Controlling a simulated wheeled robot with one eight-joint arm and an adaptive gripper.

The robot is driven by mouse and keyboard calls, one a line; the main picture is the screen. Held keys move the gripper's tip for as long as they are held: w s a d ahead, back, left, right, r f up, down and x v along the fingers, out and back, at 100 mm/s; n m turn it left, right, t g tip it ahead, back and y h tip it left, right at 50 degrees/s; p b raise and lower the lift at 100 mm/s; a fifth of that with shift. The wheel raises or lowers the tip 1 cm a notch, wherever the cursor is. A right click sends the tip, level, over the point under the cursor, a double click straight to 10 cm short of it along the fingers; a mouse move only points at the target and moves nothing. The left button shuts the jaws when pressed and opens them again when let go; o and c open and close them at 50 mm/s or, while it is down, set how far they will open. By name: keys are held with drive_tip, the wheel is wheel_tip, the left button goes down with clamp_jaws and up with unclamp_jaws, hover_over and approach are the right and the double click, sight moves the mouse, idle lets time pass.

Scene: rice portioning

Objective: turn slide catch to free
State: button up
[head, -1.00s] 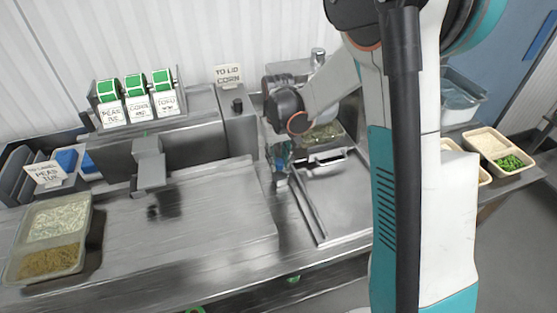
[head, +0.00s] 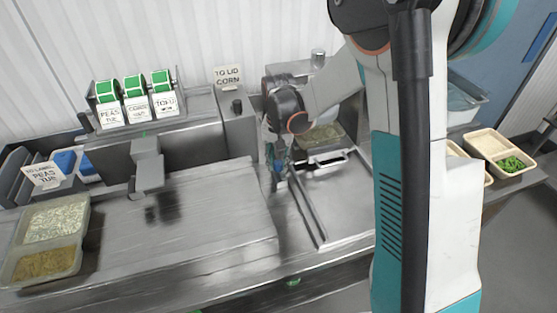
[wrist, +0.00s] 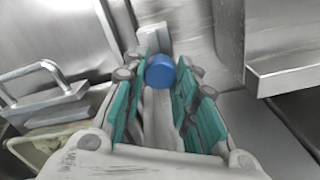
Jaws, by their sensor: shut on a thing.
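The catch shows as a blue round knob (wrist: 160,71) on a metal strip in the wrist view. My gripper (wrist: 161,88) has its teal fingers on both sides of the knob, shut on it. In the head view my gripper (head: 276,158) points down beside the left rail of a steel slide plate (head: 345,205). The knob is mostly hidden by the fingers there. The plate's bar handle (head: 325,165) also shows in the wrist view (wrist: 40,78). I cannot tell which way the catch is turned.
A pan of food (head: 322,137) sits behind the handle. A flat steel worktop (head: 215,215) lies left, with a two-part food tray (head: 84,232) at its far left. Label rolls (head: 135,85) and a "TO LID CORN" sign (head: 228,76) stand behind. Another food tray (head: 492,145) is at right.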

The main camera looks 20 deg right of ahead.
sight(279, 163)
idle(0.3)
drive_tip(key=o, duration=1.1)
wheel_tip(279, 163, up, 12)
drive_tip(key=shift+r, duration=0.1)
